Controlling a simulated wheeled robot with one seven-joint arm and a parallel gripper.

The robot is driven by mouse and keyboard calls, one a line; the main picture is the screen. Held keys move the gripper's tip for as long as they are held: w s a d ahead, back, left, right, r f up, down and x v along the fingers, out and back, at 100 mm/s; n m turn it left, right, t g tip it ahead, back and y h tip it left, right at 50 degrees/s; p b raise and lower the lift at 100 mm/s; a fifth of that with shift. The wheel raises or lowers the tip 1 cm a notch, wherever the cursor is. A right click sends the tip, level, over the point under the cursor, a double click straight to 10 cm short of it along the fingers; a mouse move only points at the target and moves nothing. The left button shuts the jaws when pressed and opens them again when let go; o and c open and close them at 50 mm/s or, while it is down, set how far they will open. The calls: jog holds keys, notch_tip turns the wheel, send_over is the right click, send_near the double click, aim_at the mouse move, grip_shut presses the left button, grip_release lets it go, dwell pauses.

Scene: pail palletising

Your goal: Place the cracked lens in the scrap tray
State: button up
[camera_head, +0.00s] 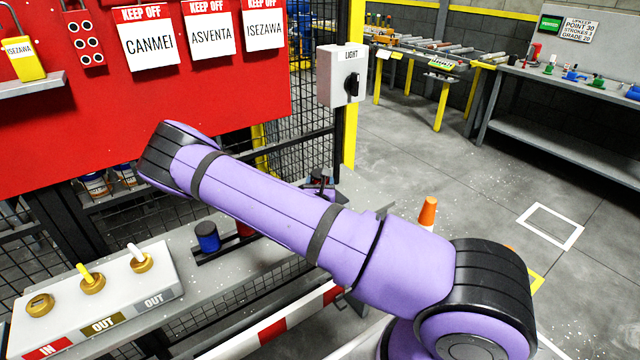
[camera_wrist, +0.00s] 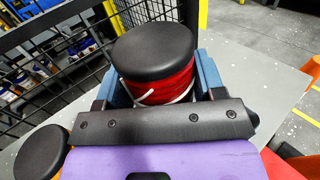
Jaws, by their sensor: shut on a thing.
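In the wrist view my gripper (camera_wrist: 158,84) is shut on a red, ribbed cylinder with a black round top, which I take for the cracked lens (camera_wrist: 178,82). Pale, crooked lines run across its red side. A blue-grey finger shows on each side of it. It stands upright between the fingers, over or on a grey bench; I cannot tell whether it touches. In the head view my purple arm hides most of the gripper and lens. I cannot make out a scrap tray in either view.
On the grey bench (camera_head: 218,288), a blue cylinder with a black top (camera_head: 207,237) stands on a dark rack. A white key panel (camera_head: 95,300) lies left. Black mesh fencing rises behind. An orange cone (camera_head: 428,212) stands on the floor. Another black-topped cylinder (camera_wrist: 40,152) is at lower left.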

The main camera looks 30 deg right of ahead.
jog(key=shift+s+f, duration=0.1)
jog(key=shift+f, duration=0.2)
